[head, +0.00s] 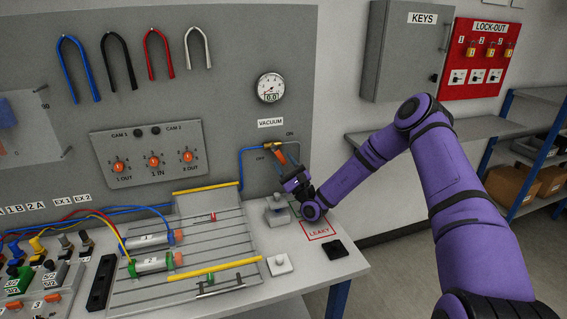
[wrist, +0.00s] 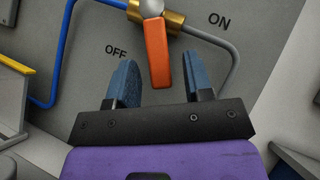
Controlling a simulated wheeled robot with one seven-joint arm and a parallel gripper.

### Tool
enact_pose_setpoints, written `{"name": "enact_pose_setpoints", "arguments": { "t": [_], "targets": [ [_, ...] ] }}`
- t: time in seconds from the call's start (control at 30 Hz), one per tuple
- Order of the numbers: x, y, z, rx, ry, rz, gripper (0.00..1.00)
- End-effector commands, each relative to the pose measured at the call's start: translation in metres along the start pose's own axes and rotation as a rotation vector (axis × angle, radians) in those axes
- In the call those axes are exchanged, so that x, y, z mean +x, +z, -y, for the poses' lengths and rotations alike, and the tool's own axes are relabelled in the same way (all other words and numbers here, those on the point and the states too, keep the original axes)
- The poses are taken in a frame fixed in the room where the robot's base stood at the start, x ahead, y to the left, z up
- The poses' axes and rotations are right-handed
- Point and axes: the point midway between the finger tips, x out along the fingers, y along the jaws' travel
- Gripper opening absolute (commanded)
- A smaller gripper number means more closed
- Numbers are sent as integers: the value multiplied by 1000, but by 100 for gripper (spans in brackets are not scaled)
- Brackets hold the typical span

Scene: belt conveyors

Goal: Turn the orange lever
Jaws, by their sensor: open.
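The orange lever (wrist: 157,62) hangs from a brass valve (wrist: 155,22) on the grey panel. In the wrist view it points down, between the OFF label on the left and the ON label on the right. My gripper (wrist: 158,78) is open, with one blue finger on each side of the lever's lower end. I see gaps between the lever and both fingers. In the head view the lever (head: 279,156) is small and my gripper (head: 290,172) is just below it, partly covering that area.
A blue tube and a grey pipe (wrist: 228,50) run from the valve. A vacuum gauge (head: 270,88) is above. Below are a metal clamp block (head: 277,212), a red-framed LEAKY mark (head: 319,232) and a black block (head: 335,250) on the bench. A grey cabinet (head: 405,55) hangs at the right.

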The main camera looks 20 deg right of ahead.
Motion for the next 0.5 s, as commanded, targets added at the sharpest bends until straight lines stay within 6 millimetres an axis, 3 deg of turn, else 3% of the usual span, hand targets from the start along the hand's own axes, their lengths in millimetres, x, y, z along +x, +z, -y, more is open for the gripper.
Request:
{"name": "enact_pose_setpoints", "arguments": {
  "t": [0.5],
  "targets": [
    [-78, 44, 36, 0, 0, -2, 47]
  ]
}}
